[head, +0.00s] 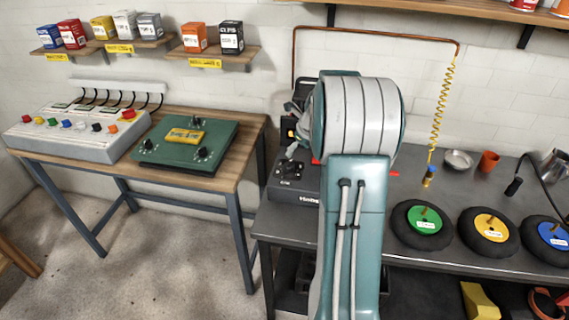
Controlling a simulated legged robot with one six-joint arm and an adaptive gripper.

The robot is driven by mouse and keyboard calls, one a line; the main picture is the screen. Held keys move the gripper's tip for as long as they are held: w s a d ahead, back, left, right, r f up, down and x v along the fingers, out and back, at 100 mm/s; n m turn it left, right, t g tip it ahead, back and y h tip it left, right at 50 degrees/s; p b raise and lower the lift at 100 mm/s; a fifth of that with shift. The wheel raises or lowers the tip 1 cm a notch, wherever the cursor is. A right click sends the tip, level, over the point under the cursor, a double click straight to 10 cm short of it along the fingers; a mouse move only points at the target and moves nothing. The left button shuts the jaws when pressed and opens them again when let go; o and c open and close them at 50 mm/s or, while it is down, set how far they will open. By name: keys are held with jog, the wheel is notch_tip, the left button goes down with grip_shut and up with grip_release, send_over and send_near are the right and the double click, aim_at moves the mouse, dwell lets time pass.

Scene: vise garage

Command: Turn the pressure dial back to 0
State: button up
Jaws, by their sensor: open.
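My teal and white arm stands in the middle of the head view and hides much behind it. My gripper (292,158) shows only in part at the arm's left side, as grey and dark finger parts over a dark box (294,192) on the grey workbench. It is open, and I see nothing held in it. The dark box has white lettering on its front and a small knob-like part on top. I cannot make out the pressure dial or its reading; my arm covers part of this area. I cannot tell whether the gripper touches anything.
At left, a wooden table (228,178) holds a green panel (222,139) with black knobs and a grey console (75,146). The grey workbench (372,218) carries green, yellow and blue discs, a bowl (458,160) and an orange cup (488,162). A yellow coiled hose (441,105) hangs behind.

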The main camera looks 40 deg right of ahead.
aim_at(290, 163)
jog(key=x, duration=0.8)
jog(key=shift+a+f, duration=0.15)
jog(key=shift+a, duration=0.15)
jog(key=shift+w+d+f, duration=0.1)
jog(key=shift+w+f, duration=0.05)
jog(key=shift+f, duration=0.1)
jog(key=c, duration=1.2)
